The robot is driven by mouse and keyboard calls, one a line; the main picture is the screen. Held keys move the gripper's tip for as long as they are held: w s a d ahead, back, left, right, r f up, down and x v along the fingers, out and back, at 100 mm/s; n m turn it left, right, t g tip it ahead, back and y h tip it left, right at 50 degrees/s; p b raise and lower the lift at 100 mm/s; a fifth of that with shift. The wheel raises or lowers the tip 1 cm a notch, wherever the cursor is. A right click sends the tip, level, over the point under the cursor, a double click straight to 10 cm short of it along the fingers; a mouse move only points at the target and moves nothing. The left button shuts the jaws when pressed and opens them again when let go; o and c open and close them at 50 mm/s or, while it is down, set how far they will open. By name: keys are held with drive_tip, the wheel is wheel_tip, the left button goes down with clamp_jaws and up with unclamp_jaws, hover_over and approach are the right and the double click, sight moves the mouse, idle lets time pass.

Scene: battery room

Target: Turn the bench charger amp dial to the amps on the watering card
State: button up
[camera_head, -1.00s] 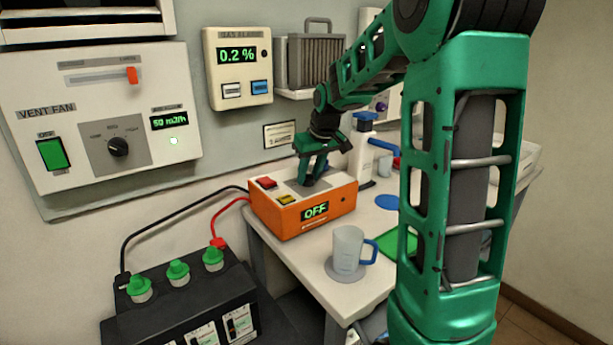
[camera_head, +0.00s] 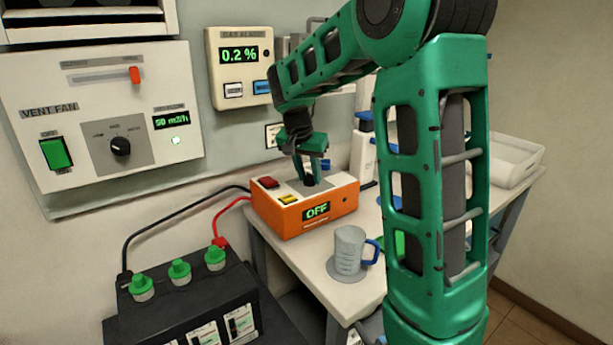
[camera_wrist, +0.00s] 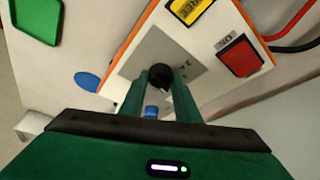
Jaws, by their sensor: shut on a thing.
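The bench charger (camera_head: 275,217) is an orange box with a pale top, on the bench. Its green display (camera_head: 316,211) reads OFF. My gripper (camera_head: 311,180) points down onto the charger's top. In the wrist view, my gripper (camera_wrist: 157,92) is shut on the black amp dial (camera_wrist: 160,72), which stands on a grey plate. My fingers hide part of the dial and its markings. A red button (camera_wrist: 238,57) and a yellow button (camera_wrist: 188,8) sit beside the dial on the charger's top. I cannot make out the watering card in these views.
A grey measuring jug with blue handle (camera_head: 349,247) stands at the bench's front edge. A black battery (camera_head: 195,290) with green caps is at lower left, cabled to the charger. The vent fan panel (camera_head: 100,115) and gas alarm (camera_head: 238,65) are on the wall.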

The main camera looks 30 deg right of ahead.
drive_tip(key=m, duration=0.1)
drive_tip(key=m+g, duration=0.1)
drive_tip(key=m, duration=0.2)
drive_tip(key=shift+w+a+g+h, duration=0.2)
drive_tip(key=shift+w+g+h, duration=0.1)
drive_tip(key=shift+g, duration=0.1)
drive_tip(key=shift+w+m+g, duration=0.1)
drive_tip(key=shift+m+g, duration=0.7)
drive_tip(key=shift+m, duration=1.6)
drive_tip(key=shift+r, duration=0.1)
drive_tip(key=o, duration=1)
drive_tip(key=shift+d, duration=0.1)
drive_tip(key=v, duration=1)
drive_tip(key=shift+w+r, duration=0.1)
drive_tip(key=shift+r, duration=0.2)
